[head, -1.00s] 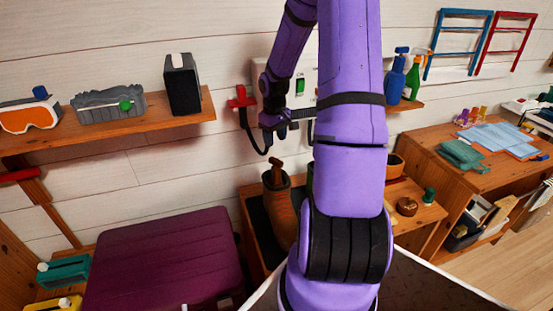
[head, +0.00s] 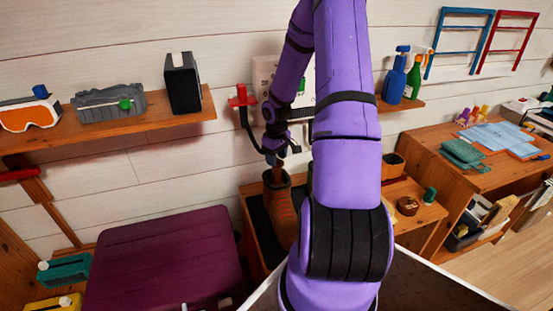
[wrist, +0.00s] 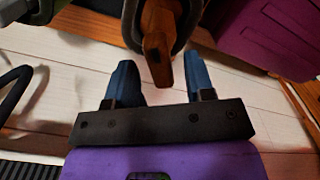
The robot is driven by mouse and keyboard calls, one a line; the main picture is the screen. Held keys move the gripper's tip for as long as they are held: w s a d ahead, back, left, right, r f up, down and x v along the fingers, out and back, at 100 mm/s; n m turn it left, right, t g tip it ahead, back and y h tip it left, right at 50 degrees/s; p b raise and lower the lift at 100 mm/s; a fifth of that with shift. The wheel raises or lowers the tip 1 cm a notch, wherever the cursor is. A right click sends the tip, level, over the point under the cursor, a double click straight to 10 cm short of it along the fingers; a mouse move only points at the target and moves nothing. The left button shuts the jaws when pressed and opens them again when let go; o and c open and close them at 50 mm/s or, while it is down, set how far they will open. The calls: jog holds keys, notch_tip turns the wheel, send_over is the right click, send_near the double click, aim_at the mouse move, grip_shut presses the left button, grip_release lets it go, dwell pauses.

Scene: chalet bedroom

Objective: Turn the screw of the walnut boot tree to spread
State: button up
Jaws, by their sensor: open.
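A brown boot (head: 281,215) stands on the low wooden bench, with the walnut boot tree (head: 277,177) rising from its dark opening. My gripper (head: 275,156) is directly above the top of the boot tree, pointing down. In the wrist view, the orange-brown handle end of the boot tree (wrist: 158,65) shows between the two blue fingers of my gripper (wrist: 161,72), apart from both. The gripper is open and empty. The boot's grey rim (wrist: 132,28) shows behind the handle. The screw thread is not visible.
A maroon padded chest (head: 165,255) stands left of the bench. A red hook (head: 241,97) with a black cable hangs on the wall, close left of my gripper. A shelf (head: 130,125) holds orange goggles and a black box.

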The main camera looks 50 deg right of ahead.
jog(key=shift+f, duration=0.4)
jog(key=shift+c, duration=0.2)
grip_shut()
jog(key=m, duration=0.5)
jog(key=shift+m, duration=0.4)
jog(key=shift+o, duration=0.2)
grip_release()
jog(key=shift+r, duration=0.1)
